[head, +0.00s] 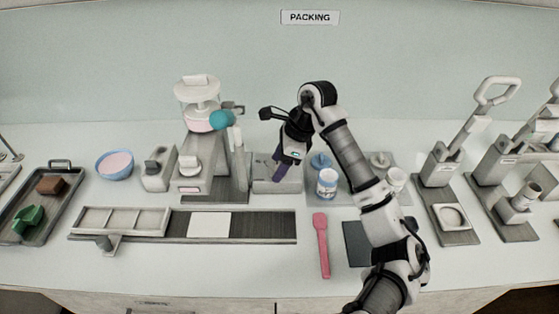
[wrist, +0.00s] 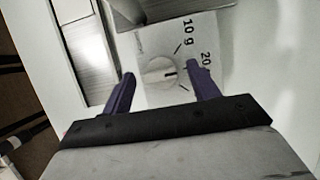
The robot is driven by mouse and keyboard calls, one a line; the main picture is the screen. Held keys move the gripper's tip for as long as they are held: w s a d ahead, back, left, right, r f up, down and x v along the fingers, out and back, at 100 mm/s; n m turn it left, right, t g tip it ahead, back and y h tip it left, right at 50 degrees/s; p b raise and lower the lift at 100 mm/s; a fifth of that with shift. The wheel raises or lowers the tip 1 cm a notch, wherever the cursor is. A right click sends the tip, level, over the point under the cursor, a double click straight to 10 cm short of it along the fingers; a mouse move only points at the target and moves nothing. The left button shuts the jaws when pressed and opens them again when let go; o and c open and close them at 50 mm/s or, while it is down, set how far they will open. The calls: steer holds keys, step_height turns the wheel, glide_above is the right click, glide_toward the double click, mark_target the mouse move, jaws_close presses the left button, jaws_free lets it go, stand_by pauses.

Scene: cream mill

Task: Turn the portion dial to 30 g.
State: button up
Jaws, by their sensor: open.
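The portion dial (wrist: 159,73) is a round, light knob on a pale panel (wrist: 140,46) in the wrist view. A dark pointer line on the knob points right in that view, between the printed "10 g" (wrist: 188,28) and tick marks lower down. A "20" label (wrist: 207,59) is partly covered by a finger, and no 30 g label is visible. My gripper (wrist: 158,80) is open, its two purple fingers on either side of the dial with gaps. In the head view my gripper (head: 278,176) hangs over the low grey dial box (head: 290,186), hiding its top.
The mill (head: 200,108) with a clear hopper and teal knob (head: 222,118) stands left of the dial box. A white and blue jar (head: 327,184) stands close on the right. A pink spatula (head: 321,246) lies in front.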

steer(key=c, duration=1)
